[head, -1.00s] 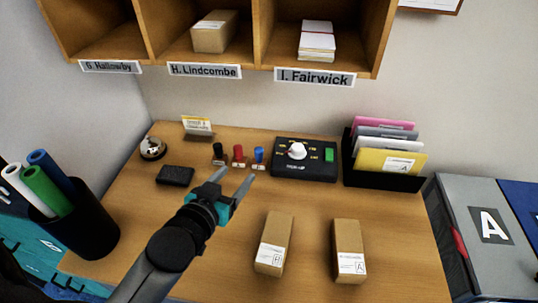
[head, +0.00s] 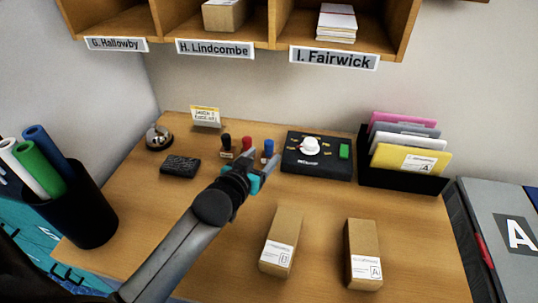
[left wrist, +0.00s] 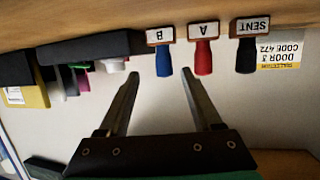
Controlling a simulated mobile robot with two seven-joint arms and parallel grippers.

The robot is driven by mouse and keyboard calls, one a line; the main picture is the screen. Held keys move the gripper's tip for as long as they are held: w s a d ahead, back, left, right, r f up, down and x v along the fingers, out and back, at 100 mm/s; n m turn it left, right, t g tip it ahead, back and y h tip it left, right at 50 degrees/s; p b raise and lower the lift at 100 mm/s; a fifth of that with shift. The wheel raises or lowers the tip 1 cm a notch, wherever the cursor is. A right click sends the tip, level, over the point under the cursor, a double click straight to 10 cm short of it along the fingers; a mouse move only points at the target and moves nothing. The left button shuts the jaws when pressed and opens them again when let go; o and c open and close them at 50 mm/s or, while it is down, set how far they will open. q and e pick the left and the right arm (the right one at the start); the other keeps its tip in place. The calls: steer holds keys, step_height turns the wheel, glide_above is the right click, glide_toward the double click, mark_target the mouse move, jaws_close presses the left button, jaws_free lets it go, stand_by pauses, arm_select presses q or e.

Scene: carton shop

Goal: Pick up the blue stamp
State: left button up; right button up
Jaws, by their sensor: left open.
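The blue stamp (head: 268,149) stands upright on the wooden table, at the right end of a row with a red stamp (head: 247,145) and a black stamp (head: 226,144). My left gripper (head: 262,161) is open, close in front of the blue stamp in the head view. In the left wrist view, which is upside down, the blue stamp (left wrist: 163,58) with its "B" label lies beyond and between the two open fingertips (left wrist: 160,73). Nothing is between the fingers. My right gripper does not show.
A black dial box (head: 316,170) stands right of the blue stamp. A dark pad (head: 180,166) and a bell (head: 158,137) are at left. Two cartons (head: 282,243) (head: 362,255) lie in front. A file rack (head: 400,180) stands at right. Shelves hang above.

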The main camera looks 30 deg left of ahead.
mark_target(267, 148)
arm_select(q)
steer(key=shift+a+b+x, duration=0.15)
steer(key=shift+b+x, duration=0.2)
steer(key=shift+x, duration=1.25)
steer(key=shift+a+b+x, duration=0.15)
steer(key=shift+b+x, duration=0.15)
steer(key=shift+x, duration=1.25)
steer(key=shift+r, duration=0.15)
steer(key=shift+c, duration=0.3)
jaws_close()
